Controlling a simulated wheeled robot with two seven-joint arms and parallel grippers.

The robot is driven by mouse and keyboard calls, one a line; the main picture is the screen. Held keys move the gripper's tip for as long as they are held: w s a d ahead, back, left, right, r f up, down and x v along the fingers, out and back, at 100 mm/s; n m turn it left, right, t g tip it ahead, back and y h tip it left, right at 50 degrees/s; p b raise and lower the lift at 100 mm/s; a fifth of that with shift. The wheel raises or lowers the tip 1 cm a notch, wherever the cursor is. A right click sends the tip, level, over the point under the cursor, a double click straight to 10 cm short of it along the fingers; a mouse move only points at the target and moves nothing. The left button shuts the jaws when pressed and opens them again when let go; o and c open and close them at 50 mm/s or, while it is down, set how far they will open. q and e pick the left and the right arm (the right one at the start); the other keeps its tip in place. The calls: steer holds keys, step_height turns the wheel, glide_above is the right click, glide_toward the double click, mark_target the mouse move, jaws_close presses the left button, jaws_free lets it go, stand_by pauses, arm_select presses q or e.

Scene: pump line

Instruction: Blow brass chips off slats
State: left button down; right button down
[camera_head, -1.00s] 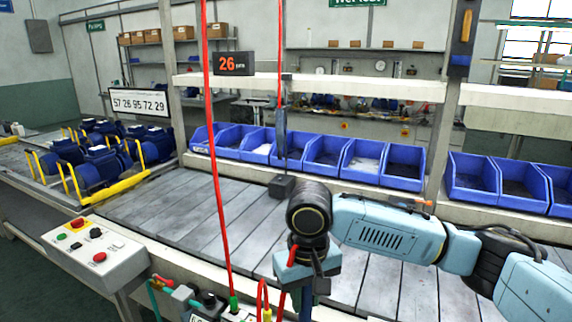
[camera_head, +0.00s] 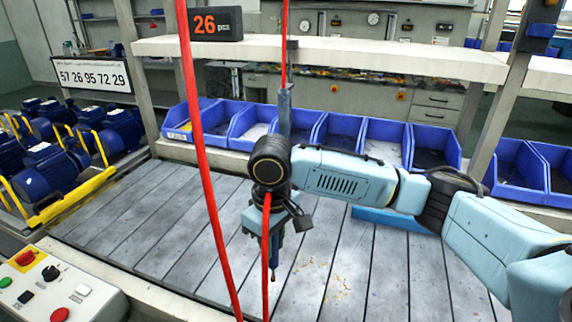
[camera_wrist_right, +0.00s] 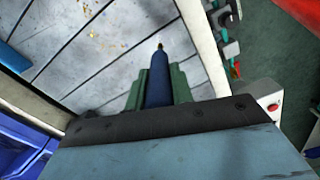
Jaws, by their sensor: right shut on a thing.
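My right gripper (camera_head: 273,240) hangs over the grey slats (camera_head: 210,255), pointing down. It is shut on a slim blue air nozzle with a dark tip. In the right wrist view the nozzle (camera_wrist_right: 157,82) sits between the green fingers. A red hose (camera_head: 265,270) runs down in front of the gripper. Small brass chips (camera_head: 338,291) lie scattered on the slats, right of the nozzle tip. They also show in the right wrist view as gold specks (camera_wrist_right: 90,36), beyond the tip and to its left. My left gripper is not in view.
Blue bins (camera_head: 330,140) line the back of the slats. Blue pumps (camera_head: 50,170) stand at the left beside a yellow rail. A control box (camera_head: 60,290) is at lower left. A taut red hose (camera_head: 205,170) crosses the view. A blue tool (camera_head: 285,112) hangs behind my arm.

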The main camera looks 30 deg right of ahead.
steer(key=w+d+r+n+p, duration=0.2)
steer(key=d+r+n+p, duration=0.25)
steer(key=n+p, duration=0.8)
steer(key=w+d+r+n+p, duration=0.2)
steer(key=d+r+n+p, duration=0.25)
steer(key=n+p, duration=0.75)
step_height(320, 180, down, 7)
steer(key=n+b, duration=0.2)
steer(key=b, duration=0.6)
steer(key=shift+s+a+n, duration=0.2)
steer(key=shift+a+n, duration=0.15)
steer(key=shift+a, duration=0.1)
steer(key=c, duration=1.7)
jaws_free()
jaws_close()
